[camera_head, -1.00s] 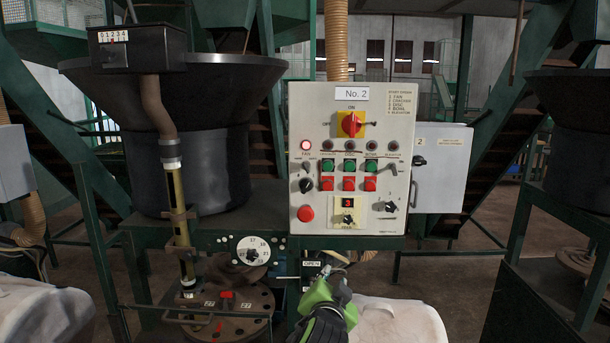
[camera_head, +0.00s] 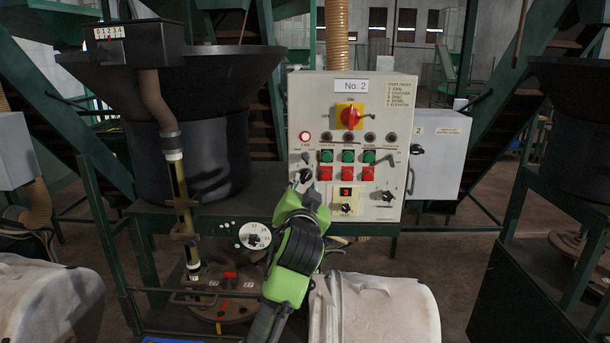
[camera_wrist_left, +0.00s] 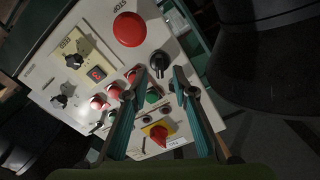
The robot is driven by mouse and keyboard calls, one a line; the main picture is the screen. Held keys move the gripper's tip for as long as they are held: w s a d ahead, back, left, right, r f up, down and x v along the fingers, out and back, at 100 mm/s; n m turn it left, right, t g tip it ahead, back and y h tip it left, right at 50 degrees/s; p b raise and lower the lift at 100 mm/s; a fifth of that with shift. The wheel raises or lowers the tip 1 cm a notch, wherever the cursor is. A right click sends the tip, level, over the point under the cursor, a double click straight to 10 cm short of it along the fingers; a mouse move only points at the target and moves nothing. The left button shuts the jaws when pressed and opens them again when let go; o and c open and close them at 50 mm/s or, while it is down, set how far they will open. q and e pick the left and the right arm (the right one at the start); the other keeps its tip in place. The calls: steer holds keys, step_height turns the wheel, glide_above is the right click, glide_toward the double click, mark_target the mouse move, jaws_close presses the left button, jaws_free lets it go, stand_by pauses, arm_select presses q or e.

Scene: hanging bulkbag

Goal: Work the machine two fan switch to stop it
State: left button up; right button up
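The machine two control panel (camera_head: 400,80), labelled "No. 2", faces me at the centre of the head view. Its fan lamp (camera_head: 305,137) is lit red at the left of the lamp row. My left gripper (camera_head: 302,182) is in front of the panel's lower left and hides much of the fan column there. In the left wrist view, the black fan switch (camera_wrist_left: 159,62) lies ahead of and between the fingertips of my left gripper (camera_wrist_left: 158,72). The fingers are apart with nothing held; contact with the switch cannot be told. My right gripper is not in view.
The red stop button (camera_wrist_left: 129,29) is close beside the fan switch in the wrist view. The red and yellow main switch (camera_head: 350,117) and rows of green and red buttons (camera_head: 348,157) share the panel.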

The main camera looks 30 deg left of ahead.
mark_target(305, 179)
arm_select(q)
steer(key=shift+p+x, duration=0.3)
steer(key=shift+x, duration=0.8)
steer(key=shift+w+a, duration=0.25)
steer(key=shift+w, duration=0.15)
jaws_close()
